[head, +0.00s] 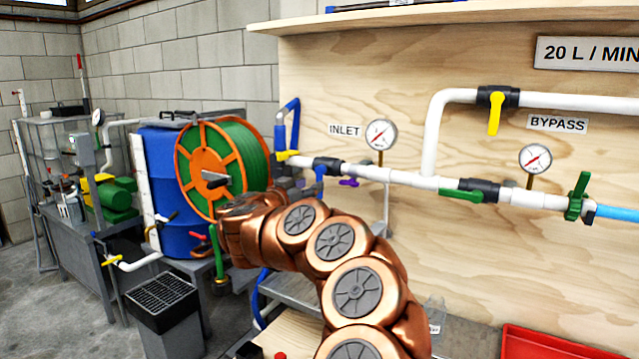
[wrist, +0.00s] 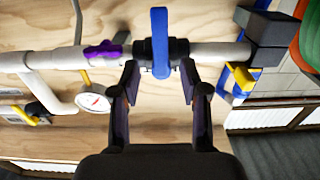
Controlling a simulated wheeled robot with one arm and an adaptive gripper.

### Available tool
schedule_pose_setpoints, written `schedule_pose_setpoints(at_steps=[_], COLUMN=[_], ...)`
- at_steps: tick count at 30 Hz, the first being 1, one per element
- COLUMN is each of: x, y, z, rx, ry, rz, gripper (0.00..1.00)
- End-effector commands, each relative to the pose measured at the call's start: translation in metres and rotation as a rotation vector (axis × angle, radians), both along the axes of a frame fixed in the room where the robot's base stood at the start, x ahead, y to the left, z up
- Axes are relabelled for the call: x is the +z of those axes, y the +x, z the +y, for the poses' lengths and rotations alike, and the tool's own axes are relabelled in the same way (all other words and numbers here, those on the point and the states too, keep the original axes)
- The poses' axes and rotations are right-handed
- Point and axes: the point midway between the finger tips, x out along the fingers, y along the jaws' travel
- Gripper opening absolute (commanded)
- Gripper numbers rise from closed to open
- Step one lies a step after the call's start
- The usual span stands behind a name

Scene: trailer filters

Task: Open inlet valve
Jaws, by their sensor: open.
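The inlet valve has a black body (head: 329,164) on the white pipe beside the INLET label (head: 345,131). Its blue handle (head: 320,180) points down, across the pipe. In the wrist view, which looks upside down, the blue handle (wrist: 160,42) stands across the horizontal pipe. My gripper (wrist: 159,70) is open, with one dark finger on each side of the handle's line, close to the valve. I cannot tell whether a finger touches it. In the head view my gripper is largely hidden behind my copper-coloured arm.
A purple handle (head: 349,182) and a pressure gauge (head: 381,134) are just right of the valve. The orange-green hose reel (head: 208,172) stands further left. The plywood panel (head: 480,55) is close behind the pipe.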

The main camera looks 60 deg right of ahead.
Motion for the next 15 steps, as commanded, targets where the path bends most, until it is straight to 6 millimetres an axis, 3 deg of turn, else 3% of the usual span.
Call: schedule_pose_setpoints(at_steps=[9,15], x=[-0.001,0.000], y=[0.002,0.002], z=[-0.040,-0.056], rx=[-0.003,0.000], ry=[-0.001,-0.002], rz=[0.002,-0.001], gripper=[0.45,0.45])
